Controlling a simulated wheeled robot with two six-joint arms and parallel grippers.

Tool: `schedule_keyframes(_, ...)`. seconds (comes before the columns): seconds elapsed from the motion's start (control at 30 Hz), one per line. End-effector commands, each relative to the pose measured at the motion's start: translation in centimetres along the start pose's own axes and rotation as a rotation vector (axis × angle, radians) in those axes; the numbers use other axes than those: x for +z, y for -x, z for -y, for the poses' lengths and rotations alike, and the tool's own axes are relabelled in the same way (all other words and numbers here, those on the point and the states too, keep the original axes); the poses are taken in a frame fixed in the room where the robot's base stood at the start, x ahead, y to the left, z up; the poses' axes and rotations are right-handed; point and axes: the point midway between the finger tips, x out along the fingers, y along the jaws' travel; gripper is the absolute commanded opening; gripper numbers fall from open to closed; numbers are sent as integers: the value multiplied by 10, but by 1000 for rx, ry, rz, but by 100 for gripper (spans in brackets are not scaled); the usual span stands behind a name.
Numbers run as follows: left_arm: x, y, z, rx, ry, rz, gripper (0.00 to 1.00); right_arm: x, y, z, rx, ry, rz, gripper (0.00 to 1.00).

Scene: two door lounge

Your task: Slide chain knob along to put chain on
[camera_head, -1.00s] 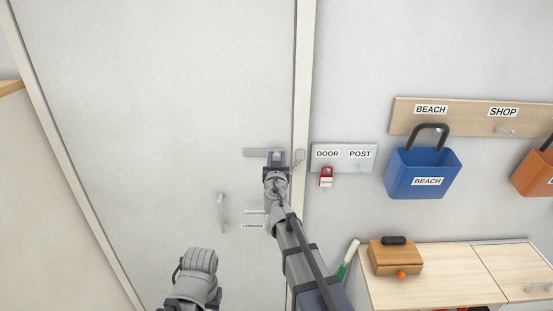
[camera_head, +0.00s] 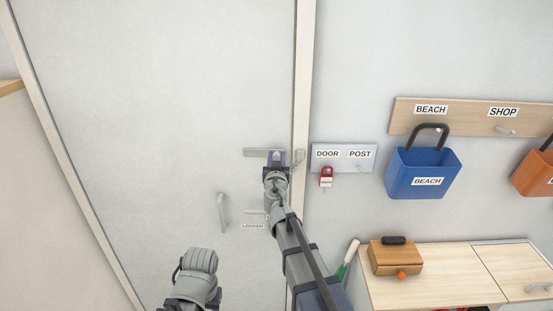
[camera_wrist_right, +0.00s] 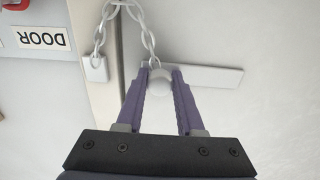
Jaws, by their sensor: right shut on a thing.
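The chain knob (camera_wrist_right: 160,82) is a pale round knob in the right wrist view, between the fingertips of my right gripper (camera_wrist_right: 159,80). The gripper is shut on it. The knob sits at the slide track (camera_wrist_right: 215,77), a flat plate on the door that also shows in the head view (camera_head: 254,153). The chain (camera_wrist_right: 127,28) runs from the knob in a loop to a small mount (camera_wrist_right: 95,69) on the door frame. In the head view my right gripper (camera_head: 275,158) covers the knob. My left gripper's fingertips are not visible; only part of my left arm shows low in the picture.
The door (camera_head: 150,130) has a handle (camera_head: 222,212) and a LOCKED label (camera_head: 252,226). Right of the frame (camera_head: 304,80) is a DOOR/POST key board (camera_head: 344,166) with a red-tagged key (camera_head: 326,177). A blue BEACH bag (camera_head: 423,172) hangs farther right, above a wooden cabinet (camera_head: 450,290).

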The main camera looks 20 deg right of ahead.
Motion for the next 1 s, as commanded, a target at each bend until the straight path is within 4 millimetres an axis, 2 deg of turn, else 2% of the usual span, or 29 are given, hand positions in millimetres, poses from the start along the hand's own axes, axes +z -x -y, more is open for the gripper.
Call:
schedule_keyframes(0.13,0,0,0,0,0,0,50,0,-1,9,-3,1,0,0)
schedule_keyframes(0.3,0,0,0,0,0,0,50,0,-2,43,-4,0,0,0)
schedule_keyframes(0.4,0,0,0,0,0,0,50,0,-2,56,-3,0,0,0)
schedule_keyframes(0.77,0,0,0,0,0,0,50,0,0,60,0,1,0,0)
schedule_keyframes(0.8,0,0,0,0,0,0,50,0,0,60,0,1,0,40)
schedule_keyframes(1.0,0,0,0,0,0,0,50,0,0,60,0,1,0,62)
